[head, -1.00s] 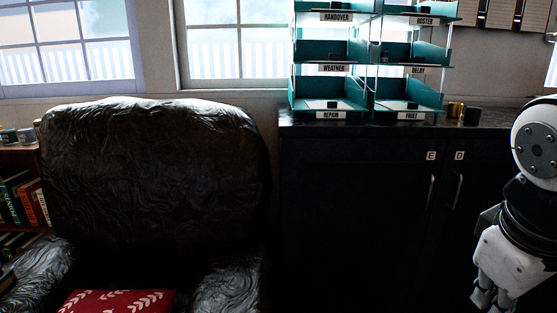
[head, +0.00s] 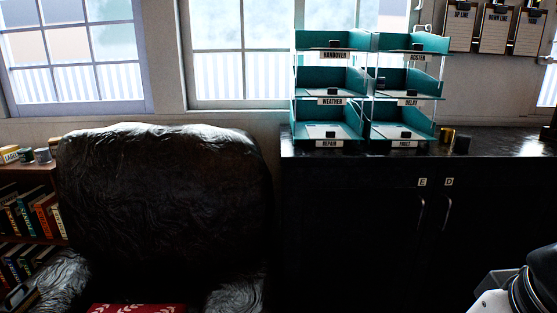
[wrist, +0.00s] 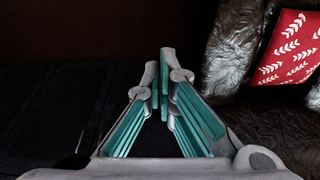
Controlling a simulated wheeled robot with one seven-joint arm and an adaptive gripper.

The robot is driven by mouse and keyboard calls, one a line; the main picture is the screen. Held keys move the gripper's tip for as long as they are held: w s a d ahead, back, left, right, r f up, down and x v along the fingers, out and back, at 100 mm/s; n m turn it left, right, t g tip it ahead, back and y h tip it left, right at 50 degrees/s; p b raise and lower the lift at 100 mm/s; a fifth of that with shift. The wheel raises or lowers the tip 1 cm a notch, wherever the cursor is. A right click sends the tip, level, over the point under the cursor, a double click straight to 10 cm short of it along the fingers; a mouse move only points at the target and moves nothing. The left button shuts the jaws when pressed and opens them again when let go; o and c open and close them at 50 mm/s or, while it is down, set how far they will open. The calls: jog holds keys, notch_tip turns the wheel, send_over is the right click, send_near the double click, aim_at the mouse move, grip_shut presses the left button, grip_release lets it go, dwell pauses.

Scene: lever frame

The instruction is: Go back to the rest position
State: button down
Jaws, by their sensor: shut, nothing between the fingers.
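My gripper (wrist: 164,88) shows in the wrist view with its two teal-padded fingers closed together at the tips and nothing between them. It hangs over a dark floor, clear of other things. In the head view only a white and black part of my arm shows at the bottom right corner; the gripper itself is out of that view.
A dark armchair (head: 165,190) with a red patterned cushion (head: 140,308) stands at the left; the cushion (wrist: 290,48) also shows in the wrist view. A black cabinet (head: 345,220) bears teal letter trays (head: 330,78). A bookshelf (head: 30,174) stands far left.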

notch_tip(320, 180, up, 11)
jog(key=s+t+p, duration=0.1)
jog(key=p, duration=0.7)
jog(key=shift+f+t, duration=0.2)
jog(key=shift+t, duration=0.1)
